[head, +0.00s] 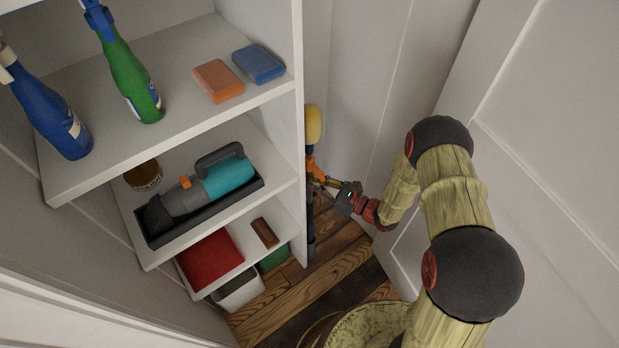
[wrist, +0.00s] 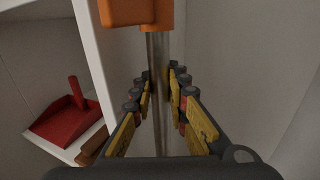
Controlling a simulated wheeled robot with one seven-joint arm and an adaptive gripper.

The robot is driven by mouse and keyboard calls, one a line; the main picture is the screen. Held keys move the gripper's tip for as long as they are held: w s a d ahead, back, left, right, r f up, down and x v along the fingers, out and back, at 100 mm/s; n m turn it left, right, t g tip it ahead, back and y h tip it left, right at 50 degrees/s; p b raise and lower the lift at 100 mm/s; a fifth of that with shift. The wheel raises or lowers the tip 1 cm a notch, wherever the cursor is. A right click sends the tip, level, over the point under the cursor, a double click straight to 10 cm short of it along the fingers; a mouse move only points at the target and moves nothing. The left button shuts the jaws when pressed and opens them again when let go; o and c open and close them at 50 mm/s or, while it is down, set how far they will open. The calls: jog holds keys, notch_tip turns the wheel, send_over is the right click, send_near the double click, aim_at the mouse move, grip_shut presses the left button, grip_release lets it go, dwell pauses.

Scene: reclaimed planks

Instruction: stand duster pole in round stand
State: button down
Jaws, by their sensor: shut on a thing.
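The duster pole shows in the head view as a yellow head (head: 313,126) above an orange part (head: 313,166), upright against the right edge of the shelf unit. In the wrist view its grey metal shaft (wrist: 157,100) runs between my fingers, with an orange block above it. My gripper (head: 320,181) is shut on the pole just below the orange part; it also shows in the wrist view (wrist: 160,82). A dark upright length (head: 311,235) continues below the gripper towards the floor. I cannot make out the round stand or whether the pole's foot is in it.
The white shelf unit (head: 298,140) stands close left of the pole, holding bottles, sponges, a teal handheld vacuum (head: 228,180) and a red dustpan (wrist: 65,120). A white panel (head: 545,150) stands on the right. Some plank floor (head: 335,240) is bare between them.

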jog(key=b, duration=0.4)
send_over(310, 205)
jog(key=w, duration=0.2)
jog(key=shift+s+f, duration=0.15)
jog(key=shift+f, duration=1.3)
jog(key=shift+s+f, duration=0.1)
jog(key=shift+f, duration=6.7)
jog(key=c, duration=1.7)
grip_release()
jog(key=shift+o, duration=0.2)
jog(key=shift+f, duration=0.1)
jog(key=v, duration=1.2)
